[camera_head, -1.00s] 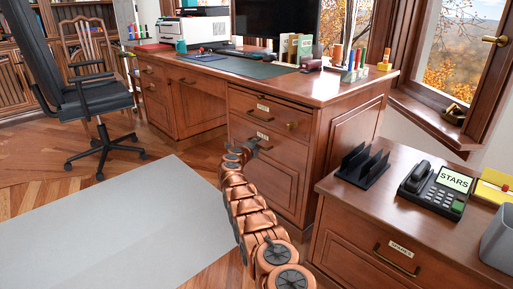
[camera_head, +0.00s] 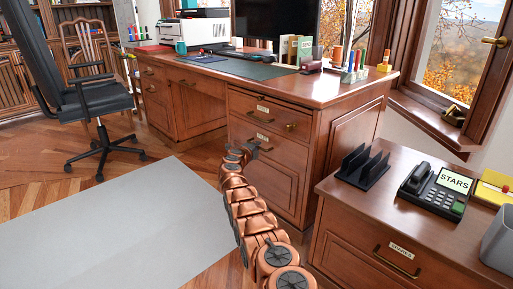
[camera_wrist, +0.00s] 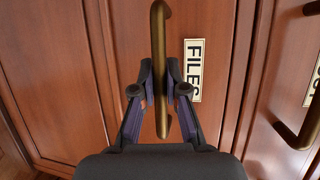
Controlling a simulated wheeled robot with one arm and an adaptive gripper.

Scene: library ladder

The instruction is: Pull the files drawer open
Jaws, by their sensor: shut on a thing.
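The files drawer (camera_head: 285,152) is the wooden front under the top drawer of the large desk, and its small label shows in the head view. In the wrist view the drawer (camera_wrist: 210,30) stands sideways, with a "FILES" label (camera_wrist: 193,70) just right of its handle. The brass bar handle (camera_wrist: 159,50) runs up between my fingers. My gripper (camera_wrist: 160,92) is shut on this handle; it also shows in the head view (camera_head: 249,149). The drawer looks close to flush with the desk; I cannot make out a clear gap.
The top drawer's handle (camera_wrist: 300,125) is close at the right in the wrist view. A lower cabinet (camera_head: 335,235) with a phone (camera_head: 437,187) stands at the right. A grey mat (camera_head: 120,225) and clear floor lie left of my arm. An office chair (camera_head: 95,100) stands further back.

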